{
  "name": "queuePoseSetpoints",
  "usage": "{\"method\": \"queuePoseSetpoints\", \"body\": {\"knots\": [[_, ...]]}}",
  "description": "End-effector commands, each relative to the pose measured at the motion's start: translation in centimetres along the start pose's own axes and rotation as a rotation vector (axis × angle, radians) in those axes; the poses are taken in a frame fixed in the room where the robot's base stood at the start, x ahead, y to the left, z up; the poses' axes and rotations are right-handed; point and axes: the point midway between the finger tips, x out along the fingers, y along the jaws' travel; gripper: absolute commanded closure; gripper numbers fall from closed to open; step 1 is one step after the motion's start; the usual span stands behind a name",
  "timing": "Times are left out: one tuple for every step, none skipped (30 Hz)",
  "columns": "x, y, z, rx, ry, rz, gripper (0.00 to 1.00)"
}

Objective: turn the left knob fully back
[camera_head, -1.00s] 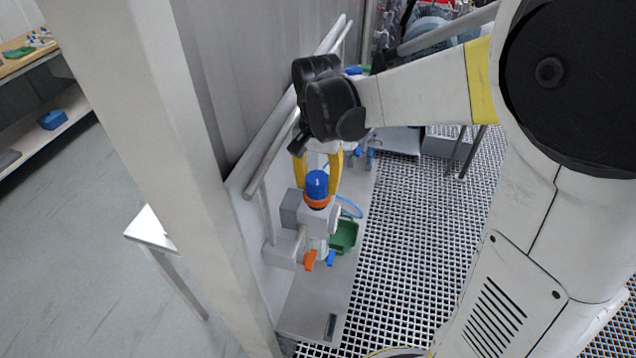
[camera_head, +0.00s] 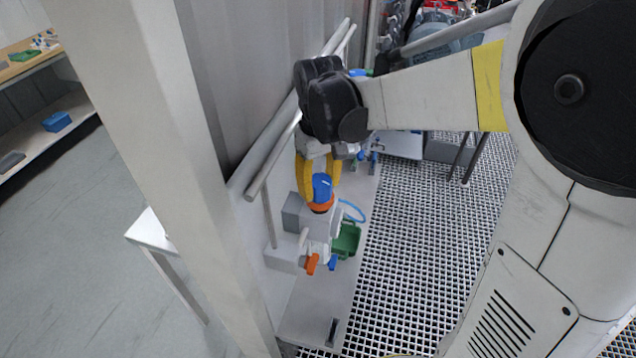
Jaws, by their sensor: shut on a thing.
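A blue knob (camera_head: 322,186) with an orange ring (camera_head: 322,207) below it tops a grey valve body (camera_head: 318,227) mounted by the wall panel. My gripper (camera_head: 320,180) has yellow fingers that come down on both sides of the blue knob and are shut on it. The knob's upper part sits between the fingers. The far side of the knob and part of the finger contact are hidden.
Below are an orange lever (camera_head: 312,264), a blue lever (camera_head: 333,262) and a green bin (camera_head: 346,240). A handrail (camera_head: 272,160) runs along the wall on the left. A white post (camera_head: 150,150) stands in the left foreground. Metal grating (camera_head: 425,220) lies to the right.

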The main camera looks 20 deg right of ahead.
Motion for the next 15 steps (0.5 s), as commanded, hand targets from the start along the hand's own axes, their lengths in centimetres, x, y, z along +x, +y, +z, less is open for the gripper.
{"method": "queuePoseSetpoints", "body": {"knots": [[0.04,-0.03,0.02,-0.037,0.000,0.000,0.86],[0.03,-0.03,0.02,-0.060,0.000,0.000,0.86],[0.03,-0.04,0.02,-0.091,0.000,0.000,0.86],[0.03,-0.05,0.02,-0.113,0.000,0.000,0.86],[0.03,-0.06,0.02,-0.135,0.000,0.000,0.86],[0.03,-0.06,0.02,-0.162,0.000,0.000,0.86],[0.03,-0.07,0.02,-0.180,0.000,0.000,0.86],[0.02,-0.07,0.02,-0.199,0.000,0.000,0.86],[0.02,-0.08,0.02,-0.220,0.000,0.000,0.86],[0.02,-0.08,0.02,-0.235,0.000,0.000,0.86],[0.02,-0.09,0.02,-0.250,0.000,0.000,0.86],[0.02,-0.09,0.03,-0.266,0.000,0.000,0.86],[0.02,-0.09,0.03,-0.278,0.000,0.000,0.86],[0.02,-0.09,0.03,-0.289,0.000,0.000,0.86],[0.02,-0.10,0.03,-0.300,0.000,0.000,0.86]]}}
